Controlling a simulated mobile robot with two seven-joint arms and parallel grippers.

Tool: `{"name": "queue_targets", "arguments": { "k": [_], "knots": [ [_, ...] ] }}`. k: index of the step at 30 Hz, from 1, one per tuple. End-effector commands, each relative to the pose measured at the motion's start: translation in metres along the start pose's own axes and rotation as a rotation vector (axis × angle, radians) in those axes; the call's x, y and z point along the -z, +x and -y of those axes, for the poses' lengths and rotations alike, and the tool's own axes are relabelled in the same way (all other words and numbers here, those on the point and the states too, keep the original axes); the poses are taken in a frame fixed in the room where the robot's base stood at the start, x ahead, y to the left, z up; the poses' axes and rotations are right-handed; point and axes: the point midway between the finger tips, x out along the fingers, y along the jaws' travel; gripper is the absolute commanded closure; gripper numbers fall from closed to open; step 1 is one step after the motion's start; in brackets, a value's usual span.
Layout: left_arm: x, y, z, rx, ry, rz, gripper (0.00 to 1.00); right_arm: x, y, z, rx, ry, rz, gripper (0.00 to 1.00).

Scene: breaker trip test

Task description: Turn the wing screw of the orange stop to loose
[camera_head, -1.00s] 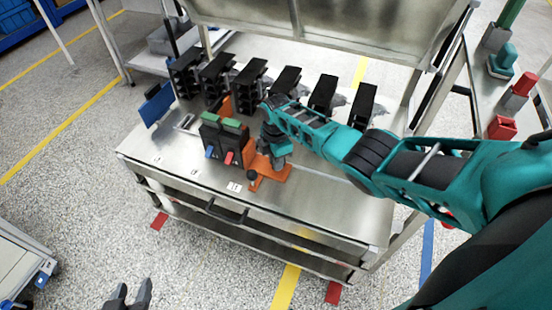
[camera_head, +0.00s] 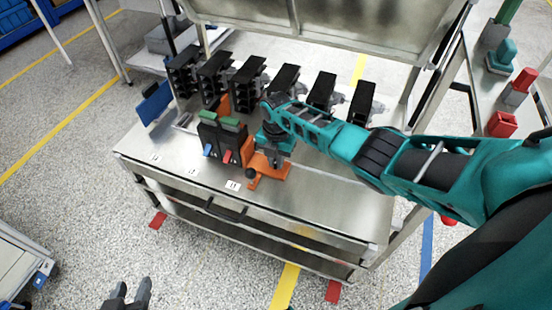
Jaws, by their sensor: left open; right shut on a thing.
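The orange stop (camera_head: 268,178) sits on the metal bench top, right of two dark breakers with green tops. A dark round knob (camera_head: 251,174) shows at its front left end. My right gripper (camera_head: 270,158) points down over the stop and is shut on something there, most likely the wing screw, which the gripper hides. My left gripper (camera_head: 128,298) is open and empty at the bottom edge of the picture, away from the bench.
The dark breakers (camera_head: 222,138) stand directly left of the stop, with blue and red levers. Several black devices (camera_head: 283,80) line the back of the bench (camera_head: 330,205). A blue part (camera_head: 154,104) stands at the left. The bench's front right is clear.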

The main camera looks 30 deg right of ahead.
Motion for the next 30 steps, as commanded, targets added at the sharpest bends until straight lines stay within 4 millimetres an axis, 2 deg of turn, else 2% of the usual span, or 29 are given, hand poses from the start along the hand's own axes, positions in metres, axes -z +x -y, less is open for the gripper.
{"name": "queue_targets", "arguments": {
  "k": [17, 18, 24, 25, 30],
  "knots": [
    [0.0006, 0.0008, -0.0005, -0.001, 0.001, 0.000, 0.57, 0.0008, 0.0005, 0.0005, 0.001, -0.031, -0.002, 1.00],
    [0.0004, 0.0008, -0.0005, -0.001, 0.001, 0.000, 0.57, 0.0008, 0.0005, 0.0005, 0.001, -0.031, -0.002, 0.81],
    [-0.0015, 0.0013, -0.0004, -0.001, 0.001, 0.004, 0.57, 0.0005, 0.0003, 0.0004, 0.001, -0.029, -0.001, 0.62],
    [-0.0017, 0.0014, -0.0004, -0.001, 0.001, 0.004, 0.57, 0.0005, 0.0003, 0.0004, 0.001, -0.029, -0.001, 0.60],
    [-0.0021, 0.0015, -0.0003, -0.001, 0.001, 0.005, 0.57, 0.0003, 0.0001, 0.0003, 0.001, -0.029, 0.000, 0.60]
  ]
}}
